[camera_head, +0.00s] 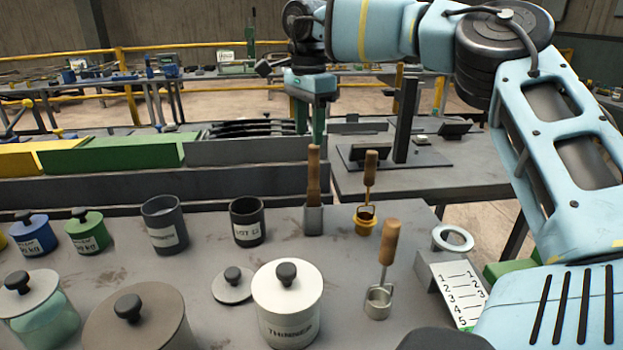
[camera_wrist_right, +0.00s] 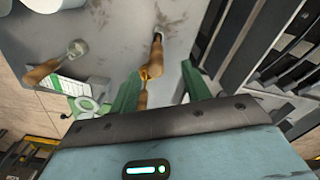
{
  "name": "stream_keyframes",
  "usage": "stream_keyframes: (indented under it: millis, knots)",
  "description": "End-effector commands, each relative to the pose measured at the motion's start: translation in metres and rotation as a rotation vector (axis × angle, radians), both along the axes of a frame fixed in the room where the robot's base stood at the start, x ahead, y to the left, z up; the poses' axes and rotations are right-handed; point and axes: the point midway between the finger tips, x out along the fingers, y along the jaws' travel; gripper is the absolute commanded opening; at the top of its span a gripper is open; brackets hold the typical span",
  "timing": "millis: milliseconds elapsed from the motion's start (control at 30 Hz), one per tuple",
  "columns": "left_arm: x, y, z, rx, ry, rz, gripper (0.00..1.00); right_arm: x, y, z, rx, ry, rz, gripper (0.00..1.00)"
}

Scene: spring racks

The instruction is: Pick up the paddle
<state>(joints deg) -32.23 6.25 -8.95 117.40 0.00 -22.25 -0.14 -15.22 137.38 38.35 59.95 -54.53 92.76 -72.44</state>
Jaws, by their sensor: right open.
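The likely paddle (camera_head: 313,178) has an upright wooden handle. Its lower end is hidden in a small grey square holder (camera_head: 313,220) on the grey bench. In the right wrist view its handle (camera_wrist_right: 155,55) shows beyond the fingertips. My right gripper (camera_head: 310,127) points down with its green fingers apart and empty. In the head view it appears just above the handle top, not touching; its depth is hard to judge. The fingers also frame the right wrist view (camera_wrist_right: 160,84). My left gripper is not in view.
A wooden-handled ladle in a yellow cup (camera_head: 365,222) stands close right of the holder; another stands in a steel cup (camera_head: 377,303). A dark pot (camera_head: 247,221) is at left, a lidded white pot (camera_head: 287,308) in front. A grey rail (camera_head: 170,188) runs behind.

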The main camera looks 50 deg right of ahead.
Motion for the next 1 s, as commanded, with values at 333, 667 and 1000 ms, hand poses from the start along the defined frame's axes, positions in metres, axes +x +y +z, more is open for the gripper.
stream_keyframes:
  millis: [333, 667, 1000]
  knots:
    - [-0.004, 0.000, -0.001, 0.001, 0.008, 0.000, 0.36, 0.000, 0.000, -0.011, 0.000, 0.002, 0.000, 0.48]
    - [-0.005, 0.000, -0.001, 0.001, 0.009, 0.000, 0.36, -0.002, -0.001, -0.029, 0.001, 0.001, 0.001, 0.48]
    - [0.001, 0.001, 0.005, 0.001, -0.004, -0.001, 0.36, -0.008, -0.006, -0.072, 0.000, 0.002, 0.000, 0.48]
